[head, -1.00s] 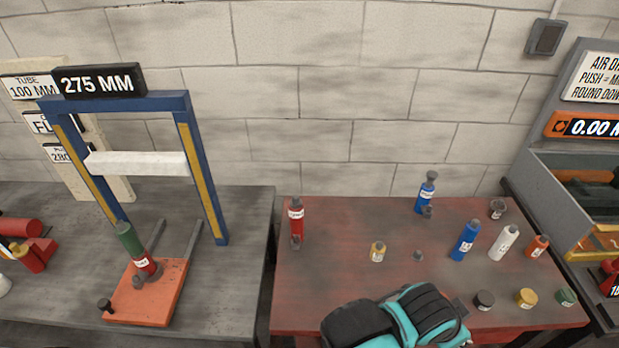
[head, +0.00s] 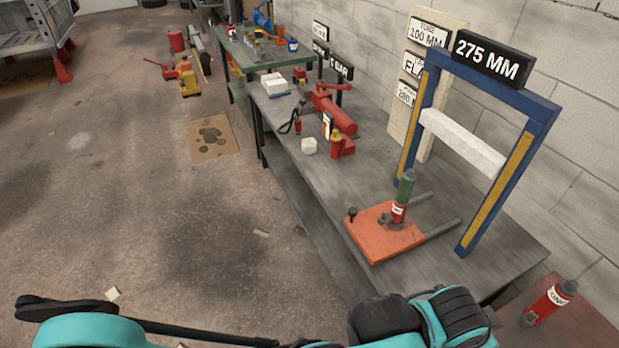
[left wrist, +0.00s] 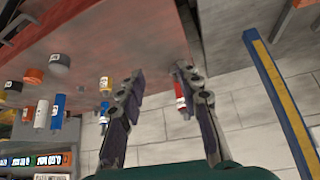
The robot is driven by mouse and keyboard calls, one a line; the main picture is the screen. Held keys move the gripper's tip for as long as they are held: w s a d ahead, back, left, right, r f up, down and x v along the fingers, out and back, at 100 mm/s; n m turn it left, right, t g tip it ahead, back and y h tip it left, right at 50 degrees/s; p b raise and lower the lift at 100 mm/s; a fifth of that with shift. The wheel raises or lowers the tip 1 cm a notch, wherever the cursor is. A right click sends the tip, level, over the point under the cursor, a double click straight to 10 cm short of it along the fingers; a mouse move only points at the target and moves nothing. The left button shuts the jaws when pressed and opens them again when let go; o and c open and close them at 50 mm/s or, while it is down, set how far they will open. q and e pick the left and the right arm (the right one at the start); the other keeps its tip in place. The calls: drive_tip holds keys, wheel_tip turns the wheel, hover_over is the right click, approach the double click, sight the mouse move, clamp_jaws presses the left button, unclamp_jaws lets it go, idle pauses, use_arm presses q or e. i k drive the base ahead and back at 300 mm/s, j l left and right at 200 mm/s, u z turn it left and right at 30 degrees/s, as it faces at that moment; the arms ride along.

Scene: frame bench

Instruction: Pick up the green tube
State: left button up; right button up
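The green tube (head: 406,187) stands upright, slightly tilted, on top of a small red jack (head: 398,213) in the head view. The jack sits on an orange plate (head: 366,233) beneath a blue press frame (head: 545,112) with a white crossbar (head: 462,143). The tube is clear of the crossbar. My left gripper (left wrist: 163,75) shows in the left wrist view with its two dark fingers apart and nothing gripped between them. Neither gripper shows in the head view, and I cannot tell the left gripper's distance from the tube. My right gripper is out of view.
A red jack (head: 334,113) and small red bottle jack (head: 341,146) lie farther left on the grey bench (head: 309,185). Several bottles show in the left wrist view, including a blue one (left wrist: 58,111).

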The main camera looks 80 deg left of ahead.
sight(408, 179)
drive_tip(key=u, duration=1.9)
drive_tip(key=z, duration=2.3)
drive_tip(key=u, duration=2.3)
drive_tip(key=z, duration=0.85)
drive_tip(key=i+j+z, duration=0.1)
drive_tip(key=j+z, duration=0.65)
drive_tip(key=z, duration=0.15)
drive_tip(key=j+z, duration=0.4)
